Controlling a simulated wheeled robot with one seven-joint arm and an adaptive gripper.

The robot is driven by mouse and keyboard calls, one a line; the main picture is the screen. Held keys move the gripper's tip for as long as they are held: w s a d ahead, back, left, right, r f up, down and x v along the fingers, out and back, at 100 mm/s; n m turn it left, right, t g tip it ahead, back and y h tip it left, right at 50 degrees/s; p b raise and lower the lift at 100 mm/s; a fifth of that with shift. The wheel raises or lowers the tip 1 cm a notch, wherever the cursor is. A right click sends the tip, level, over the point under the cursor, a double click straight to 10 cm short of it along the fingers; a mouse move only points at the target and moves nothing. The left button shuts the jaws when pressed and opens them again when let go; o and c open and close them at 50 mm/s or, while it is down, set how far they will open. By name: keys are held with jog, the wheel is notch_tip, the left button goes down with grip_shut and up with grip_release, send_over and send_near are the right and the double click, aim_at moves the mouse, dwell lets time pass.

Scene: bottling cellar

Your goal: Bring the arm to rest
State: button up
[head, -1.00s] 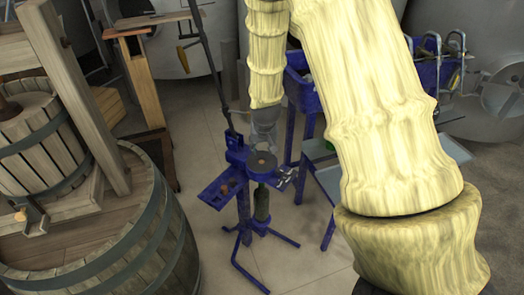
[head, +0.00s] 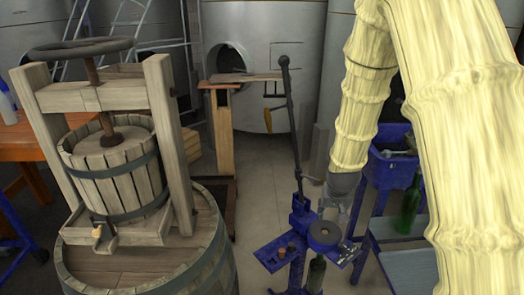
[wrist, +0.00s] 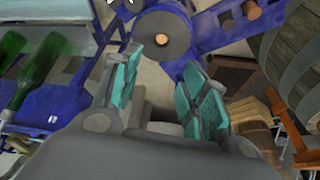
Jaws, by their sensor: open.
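My arm, clad in pale yellow, fills the right of the head view and bends down to my grey gripper (head: 337,205). In the wrist view the gripper (wrist: 162,75) is open, its two teal-padded fingers apart with nothing between them. It hangs by the head of a blue floor corker, whose round dark disc (head: 324,233) also shows beyond the fingertips in the wrist view (wrist: 161,40). I cannot tell how wide the gap to the disc is. A dark green bottle (head: 316,273) stands upright in the corker, below the disc.
A wooden basket press (head: 112,175) stands on a barrel (head: 215,250) at the left. Corks (head: 284,251) lie on the corker's blue tray. A blue bin (head: 392,168) and a green bottle (head: 411,205) are behind my arm. Bare floor (head: 262,180) lies between press and corker.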

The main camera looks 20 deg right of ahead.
jog(key=s+a+f+n+g, duration=0.1)
jog(key=s+a+f, duration=0.25)
jog(key=f, duration=0.25)
jog(key=s+a+f+n, duration=0.1)
jog(key=s+a+f, duration=0.1)
jog(key=s+f, duration=0.35)
jog(key=s+a+f+n+g+y, duration=0.1)
jog(key=s+a+f, duration=0.5)
jog(key=s+f, duration=0.3)
jog(key=s+a+f+n+g+y, duration=0.1)
jog(key=s+a+f, duration=0.5)
jog(key=s, duration=1)
notch_tip(320, 180, down, 4)
jog(key=shift+s+a+r+n+g, duration=0.2)
jog(key=shift+s+n+g, duration=0.2)
jog(key=shift+n, duration=0.3)
